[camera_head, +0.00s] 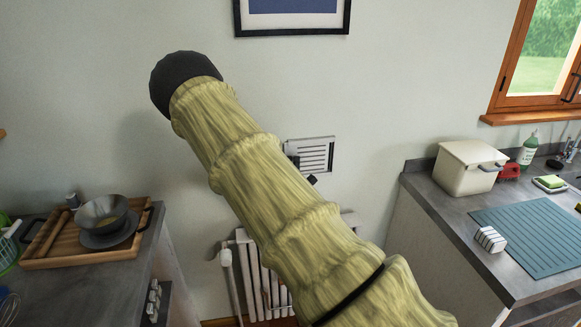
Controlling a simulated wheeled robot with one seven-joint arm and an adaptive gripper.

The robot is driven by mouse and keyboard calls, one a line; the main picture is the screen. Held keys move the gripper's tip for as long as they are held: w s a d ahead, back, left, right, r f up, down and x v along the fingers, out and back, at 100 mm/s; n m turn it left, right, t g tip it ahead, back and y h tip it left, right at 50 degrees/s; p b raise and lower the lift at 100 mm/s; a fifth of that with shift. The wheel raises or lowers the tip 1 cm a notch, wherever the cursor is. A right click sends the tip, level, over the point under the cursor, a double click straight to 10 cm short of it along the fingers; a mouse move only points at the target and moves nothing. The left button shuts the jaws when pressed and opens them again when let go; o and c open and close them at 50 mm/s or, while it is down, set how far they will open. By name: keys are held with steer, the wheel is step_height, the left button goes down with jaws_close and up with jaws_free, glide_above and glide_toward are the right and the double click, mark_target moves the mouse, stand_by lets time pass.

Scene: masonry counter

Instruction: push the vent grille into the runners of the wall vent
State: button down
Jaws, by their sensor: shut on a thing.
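The wall vent (331,141) is a pale frame on the wall, right of my sleeved arm. The white slatted vent grille (314,157) shows at this frame; its left part is partly covered. I cannot tell how far it sits in the runners. My gripper (303,172) shows only as small dark parts at the left and lower edges of the grille. It is shut on the grille, but the contact itself is mostly hidden behind my arm.
A radiator (267,285) is below the vent. The left counter holds a wooden tray (70,258) with a bowl (101,211). The right counter holds a cream bin (464,170), a ribbed mat (535,240) and a small striped block (489,239). A picture frame (292,31) hangs above.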

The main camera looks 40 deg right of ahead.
steer(key=shift+s+d, duration=0.35)
steer(key=shift+d, duration=0.2)
steer(key=c, duration=1.2)
jaws_free()
steer(key=shift+o, duration=0.2)
steer(key=shift+s, duration=0.1)
steer(key=v, duration=1.1)
steer(key=shift+s+a, duration=0.2)
steer(key=shift+a, duration=0.1)
